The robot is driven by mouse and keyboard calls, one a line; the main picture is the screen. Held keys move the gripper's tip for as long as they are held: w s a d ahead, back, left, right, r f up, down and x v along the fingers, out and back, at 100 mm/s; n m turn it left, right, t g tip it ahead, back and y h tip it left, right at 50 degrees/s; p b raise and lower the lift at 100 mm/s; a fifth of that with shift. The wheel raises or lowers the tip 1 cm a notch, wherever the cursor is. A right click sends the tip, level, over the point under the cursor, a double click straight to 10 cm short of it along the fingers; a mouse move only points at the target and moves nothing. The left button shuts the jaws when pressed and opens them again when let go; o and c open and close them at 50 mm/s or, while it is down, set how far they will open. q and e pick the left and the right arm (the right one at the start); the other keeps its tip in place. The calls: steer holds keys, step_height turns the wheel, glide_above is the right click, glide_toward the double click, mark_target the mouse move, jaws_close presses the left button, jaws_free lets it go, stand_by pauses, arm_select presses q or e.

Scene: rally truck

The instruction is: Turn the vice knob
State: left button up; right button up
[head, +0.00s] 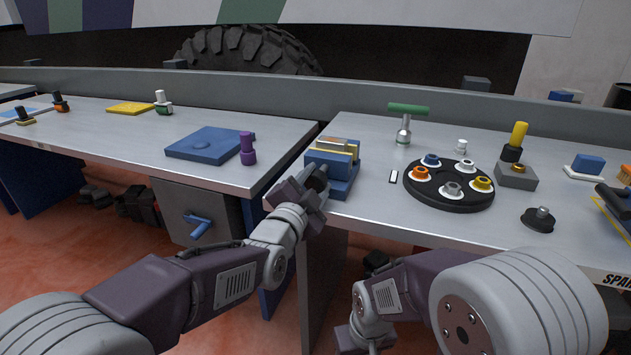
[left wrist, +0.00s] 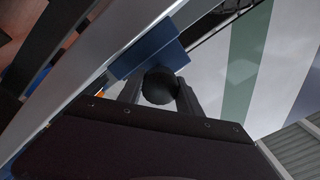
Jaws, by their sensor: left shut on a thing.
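The blue vice (head: 343,178) with yellowish jaw parts stands at the front left corner of the right bench. A dark round knob (left wrist: 159,86) is at its front, beside the blue vice body in the left wrist view (left wrist: 150,50). My left gripper (head: 318,179) reaches the vice's near left side. Its two fingers (left wrist: 158,97) stand on either side of the knob and are shut on it. In the head view the gripper mostly hides the knob. My right arm hangs low in front of the bench; its gripper (head: 358,343) is cut by the bottom edge and its fingers are hidden.
Right of the vice is a black round tray (head: 450,203) with several coloured knobs. Behind it stands a green T-handle tool (head: 408,109). The left bench holds a blue plate (head: 205,142) and a purple peg (head: 248,154). A gap separates the benches.

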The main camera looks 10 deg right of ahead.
arm_select(q)
steer(key=shift+s+f, duration=0.1)
steer(key=shift+f, duration=0.2)
steer(key=o, duration=1.3)
steer(key=shift+c, duration=0.2)
steer(key=shift+o, duration=0.5)
steer(key=shift+s+r, duration=0.1)
steer(key=shift+r, duration=0.15)
steer(key=p+v, duration=0.1)
steer(key=v, duration=0.8)
